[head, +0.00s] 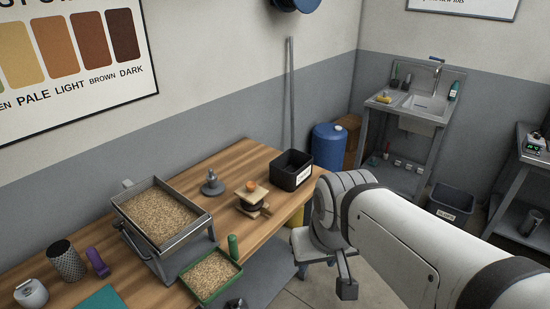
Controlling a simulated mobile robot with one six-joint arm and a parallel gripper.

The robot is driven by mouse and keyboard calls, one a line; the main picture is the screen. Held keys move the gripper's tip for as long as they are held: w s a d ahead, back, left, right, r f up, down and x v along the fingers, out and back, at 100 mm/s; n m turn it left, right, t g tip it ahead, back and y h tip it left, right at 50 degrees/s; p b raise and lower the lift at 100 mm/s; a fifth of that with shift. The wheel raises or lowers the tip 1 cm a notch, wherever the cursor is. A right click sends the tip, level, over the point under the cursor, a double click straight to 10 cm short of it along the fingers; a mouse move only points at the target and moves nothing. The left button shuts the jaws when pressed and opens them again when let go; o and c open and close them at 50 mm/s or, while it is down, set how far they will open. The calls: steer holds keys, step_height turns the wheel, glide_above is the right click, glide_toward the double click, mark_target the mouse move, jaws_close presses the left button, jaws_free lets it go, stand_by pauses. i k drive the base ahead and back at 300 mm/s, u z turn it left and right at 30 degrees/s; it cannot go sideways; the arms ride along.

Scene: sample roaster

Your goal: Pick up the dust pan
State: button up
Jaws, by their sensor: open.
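I cannot pick out a dust pan with certainty. A shallow green-rimmed tray (190,292) filled with tan grains sits near the front edge of the wooden bench. A green upright handle-like piece (233,247) stands at its back right corner, and I cannot tell whether the two are joined. My gripper (325,280) hangs to the right of the bench, over the floor, below my white arm. It is open, with one finger clearly visible and the other partly hidden, and nothing shows between them. It is apart from the tray.
The wooden bench (150,205) carries a large metal tray of grains (211,217), a small tamper-like tool (212,184), a black bin (307,174) and a purple-handled item (97,262). A blue drum (329,147), a sink stand (415,123) and a dark floor bin (450,202) stand behind.

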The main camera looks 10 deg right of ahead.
mark_target(207, 277)
steer(key=u, duration=1.15)
steer(key=k, duration=1.35)
steer(key=z, duration=0.35)
steer(key=i, duration=1.05)
